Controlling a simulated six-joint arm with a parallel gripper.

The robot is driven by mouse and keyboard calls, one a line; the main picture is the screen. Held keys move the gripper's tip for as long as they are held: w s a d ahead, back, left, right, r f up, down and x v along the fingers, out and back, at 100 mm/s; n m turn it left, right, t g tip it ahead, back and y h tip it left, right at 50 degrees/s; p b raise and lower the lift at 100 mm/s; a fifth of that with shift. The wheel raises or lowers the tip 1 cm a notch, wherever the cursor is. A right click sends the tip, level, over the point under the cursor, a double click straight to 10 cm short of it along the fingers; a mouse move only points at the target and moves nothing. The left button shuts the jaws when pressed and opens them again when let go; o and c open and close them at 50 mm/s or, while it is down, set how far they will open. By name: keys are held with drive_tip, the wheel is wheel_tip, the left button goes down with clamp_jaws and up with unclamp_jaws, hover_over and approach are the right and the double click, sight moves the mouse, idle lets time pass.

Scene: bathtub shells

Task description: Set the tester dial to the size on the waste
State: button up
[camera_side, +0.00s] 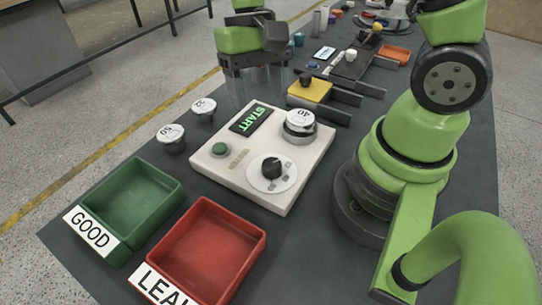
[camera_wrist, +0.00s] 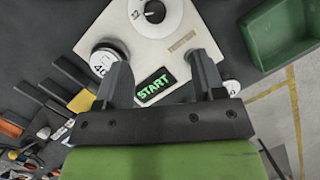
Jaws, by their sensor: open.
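The white tester (camera_side: 232,181) lies flat on the dark table. Its black dial knob (camera_side: 272,167) sits on a round white plate with small size marks; in the wrist view the knob (camera_wrist: 155,11) is at the top edge, with a 32 mark beside it. I cannot tell which mark it points to. A waste (camera_side: 300,120) with a white top reading 40 sits on the tester, and it also shows in the wrist view (camera_wrist: 102,61). The display (camera_side: 252,118) reads START in green. My gripper (camera_wrist: 160,70) is open and empty, above and behind the tester, apart from the dial.
Two more wastes, marked 50 (camera_side: 171,137) and 32 (camera_side: 204,110), stand left of the tester. A green GOOD bin (camera_side: 174,190) and a red bin (camera_side: 256,247) stand in front. A yellow block (camera_side: 310,91) and dark rails lie behind. A green button (camera_side: 219,149) is on the tester.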

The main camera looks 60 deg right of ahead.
sight(272, 163)
drive_tip(key=shift+g, duration=0.6)
drive_tip(key=x, duration=1.3)
drive_tip(key=shift+w+d+f, duration=0.15)
drive_tip(key=shift+w+d, duration=0.05)
drive_tip(key=shift+w, duration=0.2)
drive_tip(key=shift+c, duration=0.4)
drive_tip(key=c, duration=0.8)
drive_tip(key=shift+c, duration=0.2)
